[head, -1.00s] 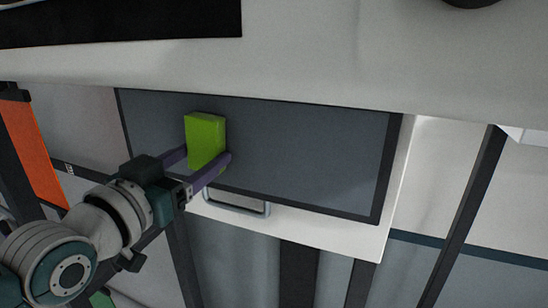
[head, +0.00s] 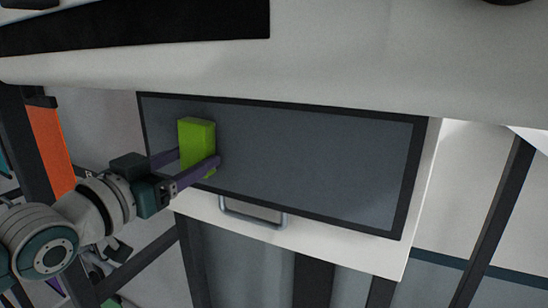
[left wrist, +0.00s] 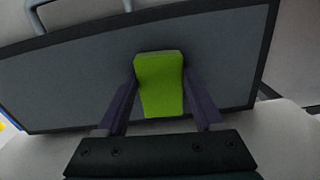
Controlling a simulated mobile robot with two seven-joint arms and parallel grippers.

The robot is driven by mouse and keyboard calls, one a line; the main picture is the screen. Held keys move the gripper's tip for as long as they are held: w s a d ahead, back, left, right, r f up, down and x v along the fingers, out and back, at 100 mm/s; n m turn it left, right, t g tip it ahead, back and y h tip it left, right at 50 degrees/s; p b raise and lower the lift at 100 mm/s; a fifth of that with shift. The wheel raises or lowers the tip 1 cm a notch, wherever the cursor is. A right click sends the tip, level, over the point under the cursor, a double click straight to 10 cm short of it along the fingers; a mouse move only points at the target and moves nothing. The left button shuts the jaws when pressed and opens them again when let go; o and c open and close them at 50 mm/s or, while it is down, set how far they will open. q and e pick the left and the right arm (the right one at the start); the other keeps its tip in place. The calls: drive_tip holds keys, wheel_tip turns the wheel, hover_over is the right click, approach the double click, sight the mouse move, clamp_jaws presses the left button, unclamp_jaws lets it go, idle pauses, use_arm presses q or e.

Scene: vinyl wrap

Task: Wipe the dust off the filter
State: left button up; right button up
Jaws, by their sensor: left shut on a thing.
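The filter (head: 310,160) is a dark grey rectangular panel with a black border, set in a white drawer-like frame. It also shows in the left wrist view (left wrist: 225,60). My left gripper (head: 193,163) is shut on a lime-green block (head: 196,147), which looks like a sponge, over the filter's left part. In the left wrist view the green block (left wrist: 160,82) sits between the two purple fingers. I cannot tell whether it touches the filter surface. No distinct dust patch can be made out. My right gripper is not in view.
A metal handle (head: 252,212) is on the frame's front edge. A white machine body (head: 330,70) overhangs behind the filter. An orange panel (head: 54,150) and dark posts stand at the left, and a dark diagonal bar (head: 497,205) at the right.

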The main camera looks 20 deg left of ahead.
use_arm(q)
drive_tip(key=shift+s+r, duration=0.1)
drive_tip(key=shift+s, duration=0.1)
drive_tip(key=s+p, duration=0.3)
drive_tip(key=s, duration=0.1)
drive_tip(key=shift+s+a, duration=0.15)
drive_tip(key=shift+s, duration=0.65)
drive_tip(key=shift+s+p, duration=0.1)
drive_tip(key=shift+p, duration=0.25)
drive_tip(key=shift+s+a+p, duration=0.15)
drive_tip(key=shift+s+p, duration=0.5)
drive_tip(key=shift+s, duration=0.75)
